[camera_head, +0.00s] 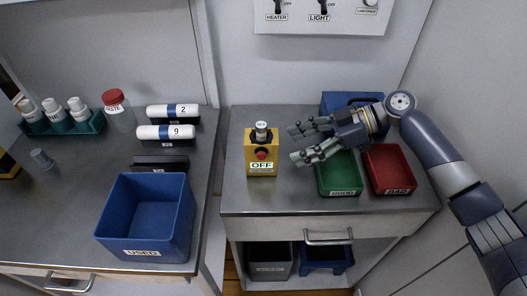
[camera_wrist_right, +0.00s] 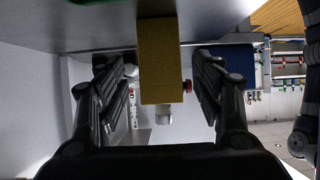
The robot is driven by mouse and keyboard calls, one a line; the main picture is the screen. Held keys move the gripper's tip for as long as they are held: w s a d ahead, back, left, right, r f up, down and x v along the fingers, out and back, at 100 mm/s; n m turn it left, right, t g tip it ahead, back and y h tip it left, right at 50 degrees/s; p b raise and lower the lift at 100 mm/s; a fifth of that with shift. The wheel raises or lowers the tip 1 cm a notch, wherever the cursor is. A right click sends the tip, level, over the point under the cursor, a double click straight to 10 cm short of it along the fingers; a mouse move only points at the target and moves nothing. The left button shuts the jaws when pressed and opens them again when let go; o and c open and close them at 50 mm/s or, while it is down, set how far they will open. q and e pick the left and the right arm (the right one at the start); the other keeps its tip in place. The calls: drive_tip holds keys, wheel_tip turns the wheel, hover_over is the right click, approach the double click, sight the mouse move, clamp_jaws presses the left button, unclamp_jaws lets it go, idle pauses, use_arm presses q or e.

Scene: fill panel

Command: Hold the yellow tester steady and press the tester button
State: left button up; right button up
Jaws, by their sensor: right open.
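The yellow tester (camera_head: 262,152) stands upright on the right-hand grey counter in the head view. It has a red button (camera_head: 262,155) on its front, an "OFF" label below the button and a pale cylinder on top. My right gripper (camera_head: 300,144) is open just right of the tester, fingers pointing at it, apart from it. In the right wrist view the tester (camera_wrist_right: 160,60) appears upside down between the two open fingers (camera_wrist_right: 165,95), with the red button (camera_wrist_right: 187,86) at its side. My left gripper is in neither view.
A green "GOOD" tray (camera_head: 340,192) and a red "BAD" tray (camera_head: 390,170) lie right of the tester, below my right arm. A blue bin (camera_head: 345,100) stands behind them. The left counter holds a blue "USED" bin (camera_head: 145,253) and white cylinders (camera_head: 166,132). Counter in front of the tester is clear.

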sight(267, 158)
drive_tip(key=shift+w+f, duration=0.15)
drive_tip(key=shift+f, duration=0.1)
drive_tip(key=shift+a, duration=0.25)
drive_tip(key=x, duration=0.4)
drive_tip(key=shift+a+f, duration=0.15)
drive_tip(key=shift+a, duration=0.15)
drive_tip(key=b+x, duration=0.1)
drive_tip(key=x, duration=0.2)
drive_tip(key=shift+a+f, duration=0.1)
drive_tip(key=shift+f, duration=0.1)
drive_tip(key=shift+a+f+b, duration=0.2)
drive_tip(key=shift+a+b, duration=0.1)
drive_tip(key=shift+a, duration=0.2)
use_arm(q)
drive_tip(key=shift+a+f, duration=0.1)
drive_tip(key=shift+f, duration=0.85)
use_arm(e)
drive_tip(key=shift+a, duration=0.15)
